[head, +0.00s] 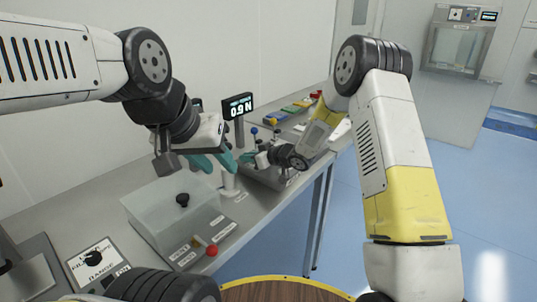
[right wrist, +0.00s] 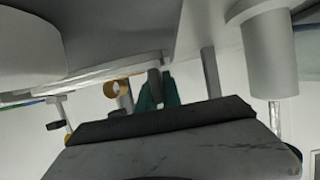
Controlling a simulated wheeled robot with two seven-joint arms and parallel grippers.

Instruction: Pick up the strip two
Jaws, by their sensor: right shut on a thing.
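My right gripper (head: 247,158) reaches in from the right over a grey bench unit (head: 270,176), with its teal fingers near the display post. In the right wrist view its teal fingers (right wrist: 159,95) are close together, partly behind a dark-edged slab. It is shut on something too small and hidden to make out. I cannot pick out strip two by sight in either view. My left gripper (head: 222,171) hangs above the bench behind the clear box, its teal fingers spread apart, with nothing visible between them.
A clear box (head: 158,205) with a black knob stands on the bench (head: 255,205), with a red button (head: 212,251) before it. A display (head: 238,106) reads about 0.9 N. Coloured items (head: 295,108) lie at the far end. Blue floor is open on the right.

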